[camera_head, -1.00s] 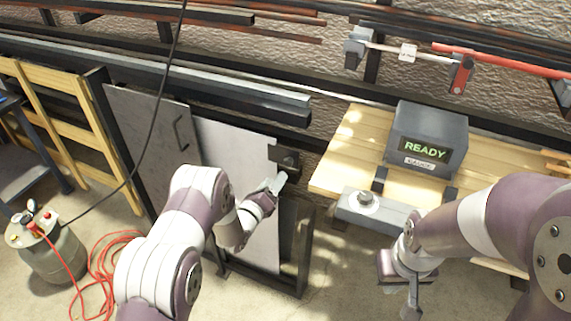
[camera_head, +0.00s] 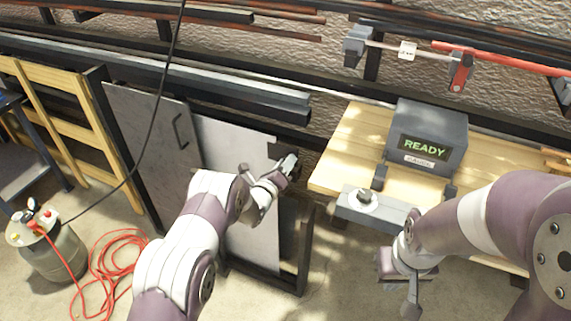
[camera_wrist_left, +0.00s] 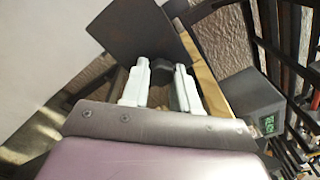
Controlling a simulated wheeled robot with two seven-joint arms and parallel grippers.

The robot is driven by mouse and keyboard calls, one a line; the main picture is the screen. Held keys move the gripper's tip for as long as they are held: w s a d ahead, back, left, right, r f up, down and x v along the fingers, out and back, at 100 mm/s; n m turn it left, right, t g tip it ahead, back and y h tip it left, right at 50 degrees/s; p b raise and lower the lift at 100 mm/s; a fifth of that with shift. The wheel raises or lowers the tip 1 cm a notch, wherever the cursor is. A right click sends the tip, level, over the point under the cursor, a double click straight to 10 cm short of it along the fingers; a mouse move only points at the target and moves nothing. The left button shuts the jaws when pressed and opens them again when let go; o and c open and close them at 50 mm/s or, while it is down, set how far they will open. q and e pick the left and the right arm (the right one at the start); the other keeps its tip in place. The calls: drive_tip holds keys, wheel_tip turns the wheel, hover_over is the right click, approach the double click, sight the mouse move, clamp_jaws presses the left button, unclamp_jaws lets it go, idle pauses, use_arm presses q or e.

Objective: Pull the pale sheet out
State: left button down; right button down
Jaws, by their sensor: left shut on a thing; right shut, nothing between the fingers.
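The pale sheet (camera_head: 235,136) stands upright in a dark rack, to the right of a darker grey sheet (camera_head: 142,125) with a black handle. A dark plate (camera_wrist_left: 143,32) with a small dark grip (camera_wrist_left: 163,70) is at the pale sheet's upper right edge. My left gripper (camera_head: 290,166) is at this corner. In the left wrist view its two light fingers (camera_wrist_left: 160,88) are on either side of the dark grip, shut on it. My arm hides part of the pale sheet. My right gripper (camera_head: 411,303) is shut and empty, pointing down before the bench.
A wooden bench (camera_head: 345,150) at the right carries a grey box (camera_head: 428,132) reading READY. Dark bars (camera_head: 230,88) run above the sheets. A gas cylinder (camera_head: 52,250) and red hose (camera_head: 110,265) are on the floor at left. A black cable hangs before the grey sheet.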

use_arm(q)
drive_tip(key=d, duration=0.1)
drive_tip(key=s+d, duration=0.1)
drive_tip(key=d, duration=0.3)
drive_tip(key=shift+s, duration=0.4)
drive_tip(key=c, duration=0.8)
unclamp_jaws()
drive_tip(key=shift+a, duration=0.15)
drive_tip(key=shift+c, duration=0.2)
drive_tip(key=v, duration=1.2)
drive_tip(key=shift+s+b, duration=0.35)
drive_tip(key=shift+b, duration=0.05)
drive_tip(key=shift+a, duration=0.15)
